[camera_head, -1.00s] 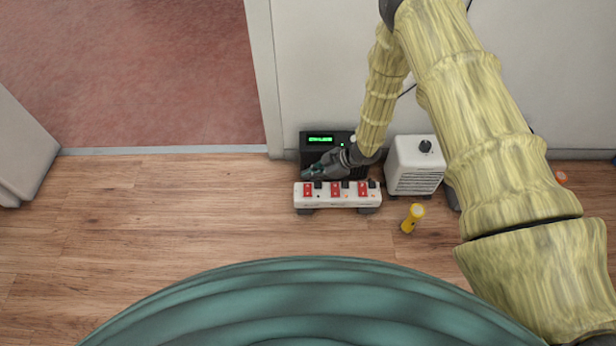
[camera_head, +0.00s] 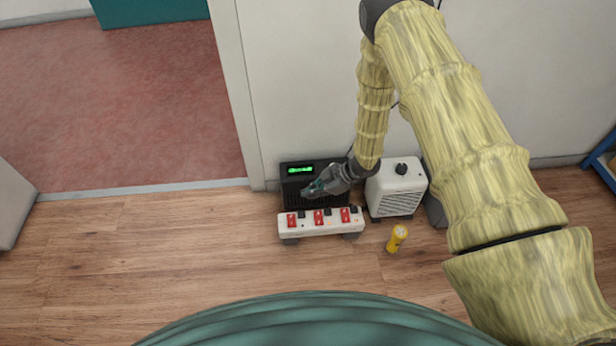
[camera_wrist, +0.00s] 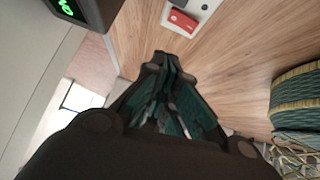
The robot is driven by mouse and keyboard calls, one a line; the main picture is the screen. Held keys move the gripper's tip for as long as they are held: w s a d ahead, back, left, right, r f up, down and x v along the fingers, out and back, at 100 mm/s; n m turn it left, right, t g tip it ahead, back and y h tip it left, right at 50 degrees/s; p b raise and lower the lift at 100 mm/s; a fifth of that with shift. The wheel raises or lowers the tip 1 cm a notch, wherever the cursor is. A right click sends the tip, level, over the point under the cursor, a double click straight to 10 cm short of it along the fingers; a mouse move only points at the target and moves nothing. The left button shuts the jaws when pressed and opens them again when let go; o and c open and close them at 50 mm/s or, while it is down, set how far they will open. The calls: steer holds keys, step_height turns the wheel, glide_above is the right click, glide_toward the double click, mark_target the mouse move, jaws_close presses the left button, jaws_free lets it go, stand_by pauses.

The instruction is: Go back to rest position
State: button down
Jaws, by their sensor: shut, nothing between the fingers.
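My gripper (camera_head: 312,190) is shut and empty. In the head view it hangs above a white power strip with red switches (camera_head: 335,228), in front of a black device with a green display (camera_head: 299,181). In the wrist view the closed fingers of my gripper (camera_wrist: 163,62) point toward the wood floor. The power strip's end with a red switch (camera_wrist: 183,20) shows at the top there, apart from the fingers. The black device (camera_wrist: 97,12) is at the top left of that view.
A white heater-like box with a black knob (camera_head: 397,190) stands right of the gripper, by the wall. A yellow flashlight (camera_head: 397,238) stands on the floor in front. A blue frame (camera_head: 604,160) is at the right edge. The wood floor at left is clear, beside a doorway.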

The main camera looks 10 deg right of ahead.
steer(key=s+d+f+m+t+h, duration=0.1)
steer(key=s+d+f+m+h, duration=0.15)
steer(key=s+m, duration=0.55)
steer(key=s+d+f+m+h, duration=0.25)
steer(key=s+m, duration=0.25)
steer(key=s, duration=0.8)
steer(key=s+d+r+m+g+h, duration=0.1)
steer(key=s+d+r+m+h, duration=0.15)
steer(key=s, duration=0.65)
steer(key=s+d+r+m+g+h, duration=0.1)
steer(key=s+d+m+g, duration=0.2)
steer(key=s, duration=0.6)
step_height(320, 180, up, 30)
steer(key=d+t+p, duration=0.1)
steer(key=p, duration=3)
steer(key=shift+w, duration=0.15)
